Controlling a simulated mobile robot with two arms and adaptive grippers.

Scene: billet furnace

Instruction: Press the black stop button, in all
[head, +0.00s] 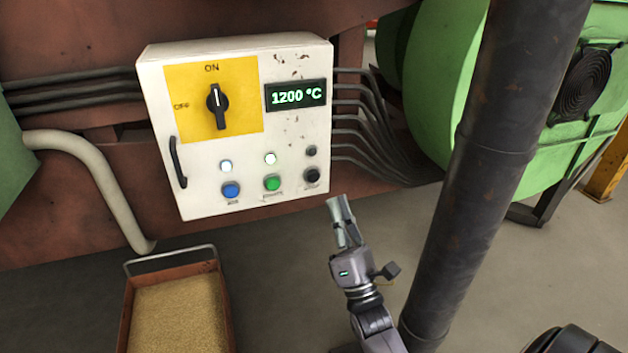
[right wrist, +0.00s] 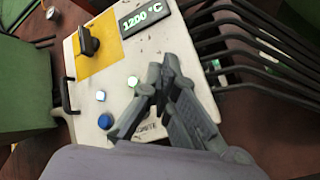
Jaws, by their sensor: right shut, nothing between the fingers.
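The black stop button (head: 312,175) is at the lower right of the white control box (head: 215,180), right of the green button (head: 272,184) and the blue button (head: 231,190). A small dark unlit lamp (head: 311,151) is above it. My right gripper (head: 338,203) is shut and empty, just below and right of the black button, apart from it in the picture. In the right wrist view the gripper (right wrist: 160,85) covers the black button; the blue button (right wrist: 105,121) shows beside it. My left gripper is not in view.
The box has a rotary switch (head: 217,107) pointing to ON, a display (head: 295,96) reading 1200 °C and a side handle (head: 178,162). A dark pillar (head: 488,150) stands right of my arm. A tray of grain-like material (head: 128,310) is at lower left.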

